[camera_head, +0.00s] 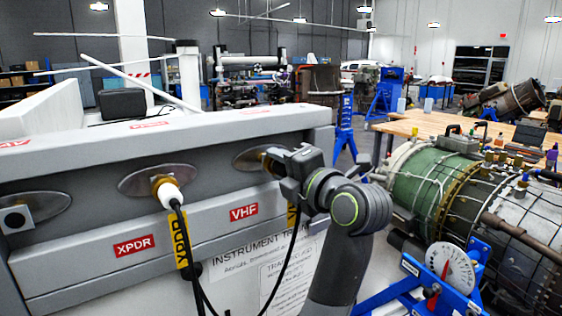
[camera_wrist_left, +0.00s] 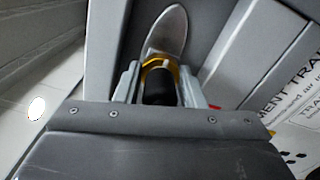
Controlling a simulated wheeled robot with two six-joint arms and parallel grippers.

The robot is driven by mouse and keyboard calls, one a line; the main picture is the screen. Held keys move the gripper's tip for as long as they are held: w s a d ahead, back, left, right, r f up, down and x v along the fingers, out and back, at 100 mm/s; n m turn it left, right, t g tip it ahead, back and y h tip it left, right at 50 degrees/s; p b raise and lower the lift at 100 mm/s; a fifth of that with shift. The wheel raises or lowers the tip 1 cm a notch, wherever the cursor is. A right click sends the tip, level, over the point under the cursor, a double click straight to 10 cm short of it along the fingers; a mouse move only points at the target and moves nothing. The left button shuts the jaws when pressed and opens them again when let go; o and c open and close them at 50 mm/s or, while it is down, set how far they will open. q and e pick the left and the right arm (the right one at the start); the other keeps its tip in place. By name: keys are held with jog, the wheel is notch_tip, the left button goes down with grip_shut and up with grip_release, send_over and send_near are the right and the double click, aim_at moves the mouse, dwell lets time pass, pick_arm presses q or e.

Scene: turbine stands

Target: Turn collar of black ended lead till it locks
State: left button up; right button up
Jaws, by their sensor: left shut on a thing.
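My left gripper (camera_head: 270,163) is at the oval port plate (camera_head: 243,158) above the VHF label (camera_head: 244,212). Its fingers are shut on the black-ended lead (camera_wrist_left: 160,90), which sits between them in the left wrist view. A gold collar (camera_wrist_left: 157,63) shows just beyond the black end, against the oval plate. In the head view the gripper hides most of this end. A black cable (camera_head: 286,262) hangs below the gripper. I cannot tell whether the collar is locked. My right gripper is not in view.
A white-ended lead (camera_head: 168,192) with a yellow XPDR tag (camera_head: 181,240) is on the port to the left, above the XPDR label (camera_head: 134,247). A square fitting (camera_head: 16,219) is at far left. A green turbine (camera_head: 420,182) on a blue stand (camera_head: 415,285) stands close on the right.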

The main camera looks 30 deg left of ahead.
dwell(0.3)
pick_arm(q)
jog(key=o, duration=1)
jog(key=shift+d, duration=0.1)
jog(key=shift+s+d+f+b, duration=0.1)
jog(key=shift+d+b, duration=0.2)
jog(key=shift+b, duration=0.05)
jog(key=shift+b+v, duration=7.65)
jog(key=shift+v, duration=0.65)
